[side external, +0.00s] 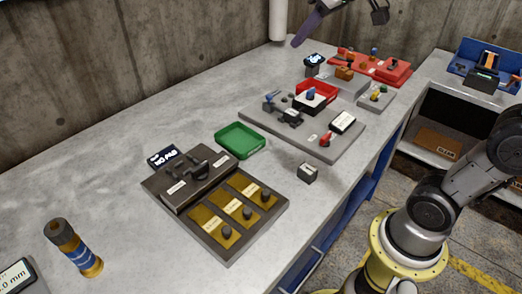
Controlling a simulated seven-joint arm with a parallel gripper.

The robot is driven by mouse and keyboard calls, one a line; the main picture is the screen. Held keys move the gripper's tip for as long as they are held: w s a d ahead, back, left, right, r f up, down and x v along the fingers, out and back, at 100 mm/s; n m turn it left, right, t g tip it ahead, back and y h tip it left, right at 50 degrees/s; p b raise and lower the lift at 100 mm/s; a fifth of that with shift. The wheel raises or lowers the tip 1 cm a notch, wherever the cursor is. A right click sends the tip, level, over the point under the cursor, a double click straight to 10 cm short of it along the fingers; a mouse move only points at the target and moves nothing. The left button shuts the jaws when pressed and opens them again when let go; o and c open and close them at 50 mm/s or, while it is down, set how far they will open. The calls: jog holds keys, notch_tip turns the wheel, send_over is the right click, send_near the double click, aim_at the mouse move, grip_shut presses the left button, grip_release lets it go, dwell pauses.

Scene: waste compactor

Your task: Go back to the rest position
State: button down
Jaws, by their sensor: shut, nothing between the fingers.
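My gripper (298,41) shows at the top edge of the side external view, as a narrow dark purple end pointing down and left. It is shut with nothing held. It hangs above the far part of the grey workbench (120,170), apart from everything on it. Part of my arm above it is cut off by the top of the frame.
A grey panel (262,121) carries a red tray and small levers. A green tray (240,140) and a dark box with brass plates (228,213) are nearer. A blue-banded cylinder (75,248) stands front left. Red (398,73) and blue (489,54) units are at the back.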

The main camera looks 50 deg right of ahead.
jog(key=s+a+f, duration=0.1)
jog(key=s+f, duration=0.5)
jog(key=s, duration=0.3)
jog(key=s+a+f+g, duration=0.1)
jog(key=s+f, duration=0.6)
jog(key=s, duration=0.2)
jog(key=shift+a+f, duration=0.2)
jog(key=shift+a, duration=0.1)
jog(key=shift+s, duration=0.1)
